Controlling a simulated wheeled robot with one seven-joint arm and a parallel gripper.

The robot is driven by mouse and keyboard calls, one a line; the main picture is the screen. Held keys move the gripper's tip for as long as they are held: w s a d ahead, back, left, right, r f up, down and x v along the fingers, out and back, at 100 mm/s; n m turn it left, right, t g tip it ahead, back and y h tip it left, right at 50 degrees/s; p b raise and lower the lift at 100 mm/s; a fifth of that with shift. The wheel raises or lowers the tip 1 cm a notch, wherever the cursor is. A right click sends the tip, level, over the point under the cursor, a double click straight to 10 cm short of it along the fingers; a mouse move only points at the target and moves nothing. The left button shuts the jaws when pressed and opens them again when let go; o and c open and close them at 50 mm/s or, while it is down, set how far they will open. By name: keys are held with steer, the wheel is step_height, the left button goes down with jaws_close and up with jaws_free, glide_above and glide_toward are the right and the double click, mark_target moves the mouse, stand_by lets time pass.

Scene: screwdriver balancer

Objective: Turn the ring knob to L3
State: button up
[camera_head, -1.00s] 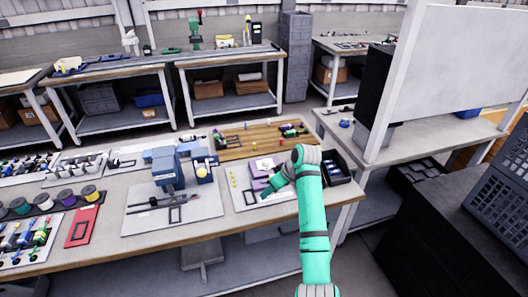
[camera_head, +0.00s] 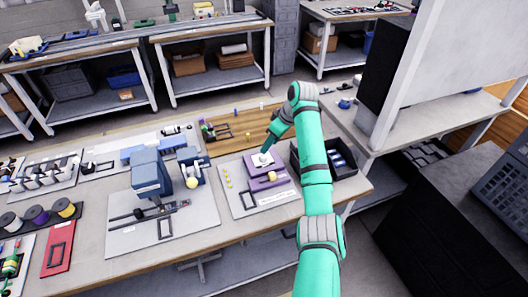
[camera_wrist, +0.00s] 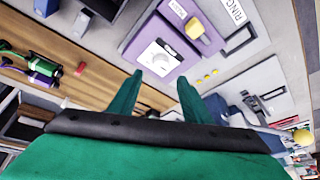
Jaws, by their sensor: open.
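A purple fixture (camera_head: 282,184) stands on a light board to the right of the table's middle. It has a white plate with a round dial on top, which shows in the wrist view as a white dial plate (camera_wrist: 158,60). In the head view my gripper (camera_head: 266,146) is just behind and above the plate. The dial's lettering is too small to read.
A black bin (camera_head: 345,166) stands right of the fixture. A blue-grey machine (camera_head: 150,176) is to the left. Small yellow pieces (camera_head: 227,178) lie beside the fixture. A wooden mat (camera_head: 240,128) with tools lies behind.

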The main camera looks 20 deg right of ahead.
mark_target(263, 158)
steer(key=x, duration=0.7)
steer(key=shift+f, duration=0.25)
steer(key=c, duration=1)
